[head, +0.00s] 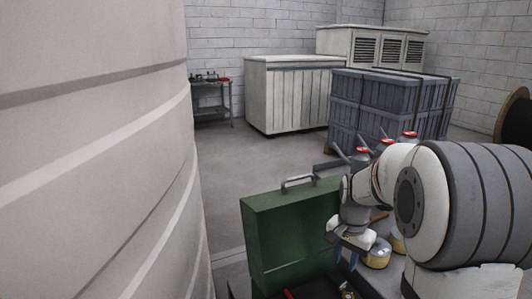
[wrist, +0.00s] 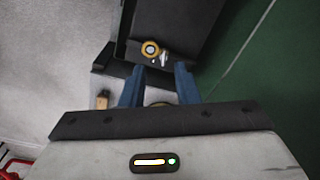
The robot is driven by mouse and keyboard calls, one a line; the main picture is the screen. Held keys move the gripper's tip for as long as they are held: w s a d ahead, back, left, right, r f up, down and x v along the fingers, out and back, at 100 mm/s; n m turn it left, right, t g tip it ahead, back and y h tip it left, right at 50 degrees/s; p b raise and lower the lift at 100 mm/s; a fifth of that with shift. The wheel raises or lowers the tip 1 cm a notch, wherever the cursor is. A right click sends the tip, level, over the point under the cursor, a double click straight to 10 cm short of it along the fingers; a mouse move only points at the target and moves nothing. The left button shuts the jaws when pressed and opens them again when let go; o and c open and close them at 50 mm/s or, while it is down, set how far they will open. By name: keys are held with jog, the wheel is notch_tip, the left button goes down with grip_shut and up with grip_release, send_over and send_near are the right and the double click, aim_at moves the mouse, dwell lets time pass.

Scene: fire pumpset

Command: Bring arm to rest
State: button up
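My arm reaches in from the right in the head view, bent down at the wrist. My gripper (head: 352,262) points down beside the open green toolbox lid (head: 290,225). In the wrist view its two blue fingers (wrist: 158,80) stand apart, with no object clearly held between them. Just beyond the fingertips is a dark tray or box (wrist: 190,25) with a yellow-rimmed round item (wrist: 150,48) and a small metallic piece (wrist: 165,59). A green surface (wrist: 265,80) fills the right of that view. My arm hides part of the area behind it.
Grey oil cans with red tops (head: 409,135) and yellow-banded tins (head: 378,254) stand near my gripper. Grey stacked crates (head: 390,100), a white cabinet (head: 292,95) and a small bench (head: 212,98) stand behind. A large pale tank (head: 95,150) fills the left. Floor between is clear.

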jog(key=s+a+r+n+t+p, duration=0.1)
jog(key=s+a+r+n+p, duration=0.2)
jog(key=s, duration=0.7)
jog(key=s+a+r+n+t+p, duration=0.1)
jog(key=s+a+r+n+p, duration=0.2)
jog(key=s+r, duration=0.5)
jog(key=s+a+n, duration=0.1)
jog(key=s+n, duration=0.1)
jog(key=shift+a+r+n, duration=0.2)
jog(key=shift+a+n, duration=0.1)
jog(key=shift+n, duration=0.1)
